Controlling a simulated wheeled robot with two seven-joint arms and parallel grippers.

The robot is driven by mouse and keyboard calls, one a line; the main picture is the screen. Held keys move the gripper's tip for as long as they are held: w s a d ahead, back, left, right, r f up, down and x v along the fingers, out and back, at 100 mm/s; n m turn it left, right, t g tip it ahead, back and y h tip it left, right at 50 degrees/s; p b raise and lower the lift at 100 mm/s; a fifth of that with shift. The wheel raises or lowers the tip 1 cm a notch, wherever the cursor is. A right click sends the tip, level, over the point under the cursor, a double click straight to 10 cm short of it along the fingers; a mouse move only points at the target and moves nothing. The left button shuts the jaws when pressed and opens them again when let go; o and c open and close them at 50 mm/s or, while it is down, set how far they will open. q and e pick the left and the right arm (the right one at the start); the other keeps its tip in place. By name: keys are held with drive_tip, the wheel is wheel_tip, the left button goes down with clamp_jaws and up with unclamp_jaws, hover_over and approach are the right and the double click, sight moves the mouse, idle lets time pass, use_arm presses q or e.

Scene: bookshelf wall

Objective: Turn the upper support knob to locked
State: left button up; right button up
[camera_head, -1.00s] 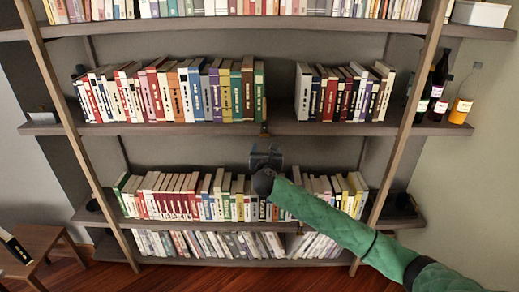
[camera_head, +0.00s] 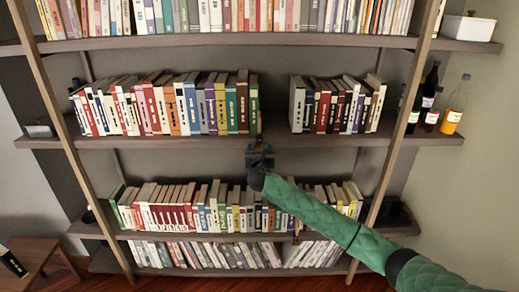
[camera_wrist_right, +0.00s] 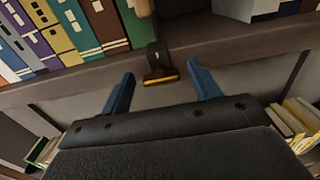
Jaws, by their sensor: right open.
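The upper support knob (camera_wrist_right: 160,68), a dark piece with a brass-coloured bar at its lower end, hangs at the front edge of the middle shelf in the right wrist view. My right gripper (camera_wrist_right: 161,88) is open, with its two blue fingers apart below and on either side of the knob. The fingers do not appear to touch it. In the head view my right gripper (camera_head: 260,150) is just under the middle shelf's edge and largely hides the knob. The knob's lock marking cannot be read. My left gripper is not in view.
The middle shelf (camera_head: 340,141) holds two rows of books with a gap between them, above the knob. Bottles (camera_head: 455,105) stand at its right end. A lower shelf (camera_head: 180,236) with books lies under my right arm. A small brass piece (camera_head: 297,238) hangs there.

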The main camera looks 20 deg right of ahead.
drive_tip(key=shift+c, duration=0.4)
drive_tip(key=c, duration=0.9)
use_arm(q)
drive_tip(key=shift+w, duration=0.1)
use_arm(e)
drive_tip(key=shift+f+m, duration=0.1)
drive_tip(key=shift+m, duration=0.2)
use_arm(q)
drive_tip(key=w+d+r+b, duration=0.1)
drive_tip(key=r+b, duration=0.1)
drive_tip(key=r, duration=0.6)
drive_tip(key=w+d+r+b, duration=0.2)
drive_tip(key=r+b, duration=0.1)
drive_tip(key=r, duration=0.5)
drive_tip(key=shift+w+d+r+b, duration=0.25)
drive_tip(key=shift+b, duration=0.05)
use_arm(e)
drive_tip(key=shift+s+d+m, duration=0.1)
drive_tip(key=shift+d+m, duration=0.05)
drive_tip(key=shift+m, duration=5.05)
